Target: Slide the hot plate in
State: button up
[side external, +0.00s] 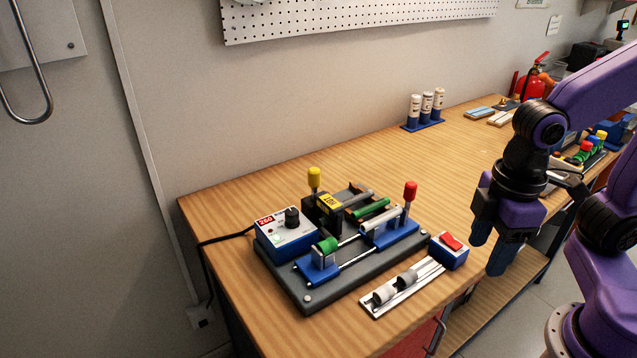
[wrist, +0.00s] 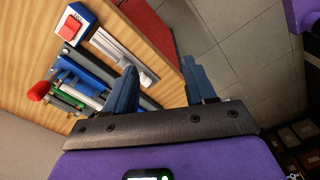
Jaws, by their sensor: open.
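The hot plate (side external: 325,213) appears to be the dark upright block with a yellow label and a yellow-knobbed handle (side external: 314,178). It stands at the back of the grey machine base (side external: 345,284). Blue clamp carriages sit in front and to its right, one with a green knob (side external: 327,246), one with a red knob (side external: 410,190). My gripper (side external: 491,246) is open and empty, right of the machine near the bench's front edge, apart from everything. In the wrist view my gripper (wrist: 160,78) shows spread fingers; part of the machine lies left, and the hot plate cannot be made out.
A blue box with a red switch (side external: 450,248) and a metal tray with grey fittings (side external: 402,290) stand between machine and gripper. A blue control box (side external: 287,236) is on the machine's left. White-and-blue bottles (side external: 426,108) stand by the wall. The bench behind the machine is clear.

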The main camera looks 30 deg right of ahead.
jog(key=w+a+r+m, duration=0.2)
jog(key=w+a+r, duration=0.35)
jog(key=w, duration=0.35)
notch_tip(320, 180, up, 7)
jog(key=m, duration=0.8)
send_over(314, 170)
notch_tip(314, 170, down, 17)
jog(key=shift+d+r, duration=0.1)
jog(key=shift+r, duration=0.05)
grip_shut()
